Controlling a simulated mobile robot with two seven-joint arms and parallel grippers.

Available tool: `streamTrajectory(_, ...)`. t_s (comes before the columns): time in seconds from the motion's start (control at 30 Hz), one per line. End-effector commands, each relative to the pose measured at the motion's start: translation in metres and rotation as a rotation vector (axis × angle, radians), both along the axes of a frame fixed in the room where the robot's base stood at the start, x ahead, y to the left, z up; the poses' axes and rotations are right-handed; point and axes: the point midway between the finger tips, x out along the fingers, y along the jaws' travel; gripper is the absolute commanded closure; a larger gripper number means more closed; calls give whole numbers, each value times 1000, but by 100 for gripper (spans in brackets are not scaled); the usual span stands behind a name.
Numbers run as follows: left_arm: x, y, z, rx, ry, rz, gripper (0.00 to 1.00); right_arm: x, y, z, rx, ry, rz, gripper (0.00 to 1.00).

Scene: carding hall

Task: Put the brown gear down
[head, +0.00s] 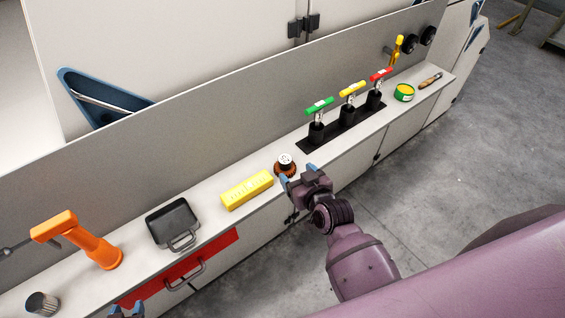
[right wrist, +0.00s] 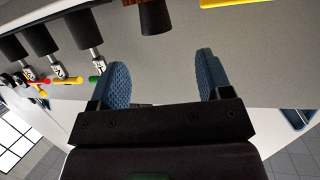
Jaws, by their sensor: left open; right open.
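The brown gear (head: 284,173) lies on the narrow grey counter, around or under a dark cylinder with a white top (head: 285,159); I cannot tell which. My right gripper (head: 297,182) is open and empty, just in front of the gear near the counter's front edge. In the right wrist view, the open blue fingers (right wrist: 160,82) have nothing between them. The dark cylinder (right wrist: 155,17) and a strip of the brown gear (right wrist: 131,2) show beyond them at the top edge. My left gripper (head: 126,313) is open at the bottom edge of the head view, mostly cut off.
A yellow block (head: 247,190) lies left of the gear, then a black tray (head: 173,222) and an orange tool (head: 80,241). A grey panel (head: 200,130) backs the counter.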

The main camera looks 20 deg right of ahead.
Motion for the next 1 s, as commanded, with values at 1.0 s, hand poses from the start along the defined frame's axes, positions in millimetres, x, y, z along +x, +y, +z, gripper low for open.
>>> streamTrajectory(1.0,1,-4,4,-7,-8,2,57,96,13,-30,-10,-1,2,28)
